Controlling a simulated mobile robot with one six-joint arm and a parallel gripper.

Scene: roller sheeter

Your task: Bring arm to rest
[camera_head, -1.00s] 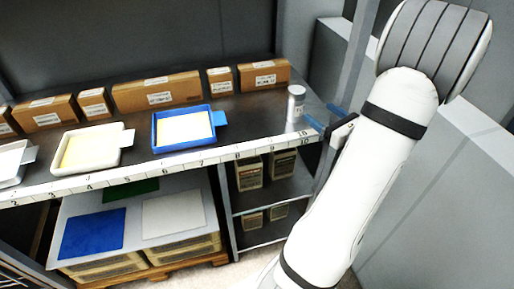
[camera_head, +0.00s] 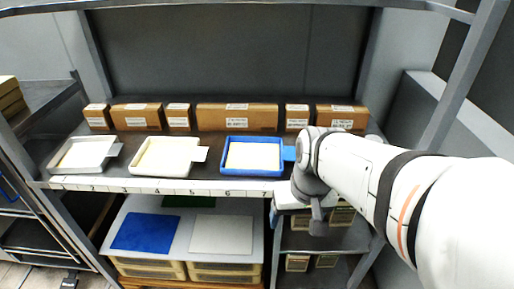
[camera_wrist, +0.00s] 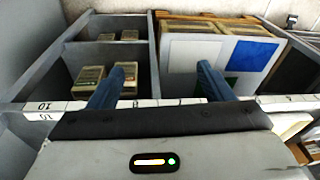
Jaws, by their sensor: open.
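My gripper (camera_wrist: 158,88) shows in the wrist view with its two blue fingers apart and nothing between them. It hangs in front of the numbered shelf edge (camera_wrist: 175,102), above the lower shelf compartments. In the head view my arm reaches in from the right, and its wrist end is at the right part of the shelf front. The gripper's fingers are hidden behind my arm there.
A blue tray (camera_head: 225,171), a cream tray (camera_head: 133,171) and a grey-white tray (camera_head: 52,166) stand on the shelf. Cardboard boxes (camera_head: 237,118) line the back. Below are a blue sheet (camera_head: 146,231) and a white sheet (camera_head: 221,235). A grey wall (camera_head: 440,105) stands right.

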